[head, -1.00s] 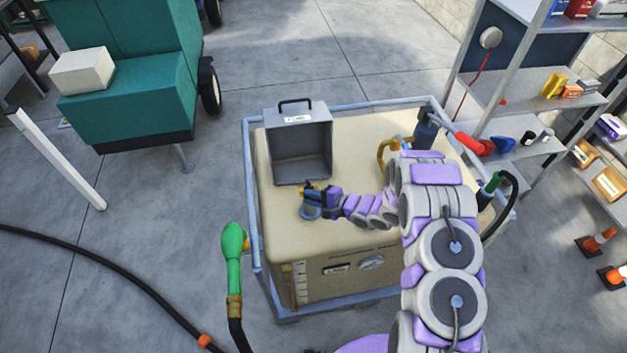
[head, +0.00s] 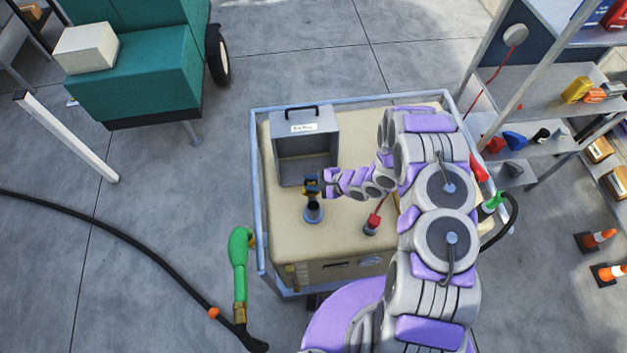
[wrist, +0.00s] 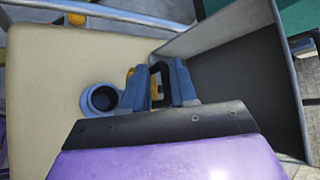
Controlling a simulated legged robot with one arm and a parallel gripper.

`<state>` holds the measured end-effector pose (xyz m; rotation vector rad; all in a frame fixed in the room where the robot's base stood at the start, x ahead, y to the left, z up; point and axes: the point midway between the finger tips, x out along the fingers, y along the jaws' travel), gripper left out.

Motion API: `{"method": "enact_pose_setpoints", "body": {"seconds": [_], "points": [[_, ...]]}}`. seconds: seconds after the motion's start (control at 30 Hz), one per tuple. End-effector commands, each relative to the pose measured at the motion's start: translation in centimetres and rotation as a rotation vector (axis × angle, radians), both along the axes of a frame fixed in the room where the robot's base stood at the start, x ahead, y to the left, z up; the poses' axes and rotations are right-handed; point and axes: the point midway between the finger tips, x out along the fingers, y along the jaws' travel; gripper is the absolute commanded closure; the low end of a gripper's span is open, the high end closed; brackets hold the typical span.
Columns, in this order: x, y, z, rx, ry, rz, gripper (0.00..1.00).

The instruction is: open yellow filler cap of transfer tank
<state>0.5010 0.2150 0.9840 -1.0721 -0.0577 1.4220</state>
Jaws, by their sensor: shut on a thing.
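The transfer tank (head: 285,238) is a beige box inside a blue-grey rail frame. Its blue filler neck (head: 313,214) stands on the top, with a dark open mouth; it also shows in the wrist view (wrist: 102,98). My gripper (head: 314,186) is just behind the neck, beside the grey box. In the wrist view my gripper (wrist: 166,78) has its blue fingers around a dark tab. A yellow part of the cap (wrist: 130,82) shows beside the left finger, next to the neck. Most of the cap is hidden by the fingers.
An open grey box (head: 306,150) with a handle stands on the tank close to my gripper. A red-topped item (head: 374,222) is near my arm. A green nozzle (head: 239,262) is at the tank's left. Shelves (head: 545,90) stand at the right.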

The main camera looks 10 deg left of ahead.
Motion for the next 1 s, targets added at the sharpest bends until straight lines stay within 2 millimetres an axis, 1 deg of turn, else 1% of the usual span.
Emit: {"method": "enact_pose_setpoints", "body": {"seconds": [0.03,0.1,0.4,0.7,1.0], "points": [[0.8,0.1,0.1,0.000,-0.010,-0.005,1.00],[1.3,0.3,0.1,0.000,-0.010,-0.005,1.00],[2.4,0.8,-0.6,-0.007,-0.002,0.000,1.00],[3.1,1.4,-1.0,-0.012,0.000,0.001,1.00],[3.3,1.8,-1.3,-0.016,0.003,0.001,1.00]]}}
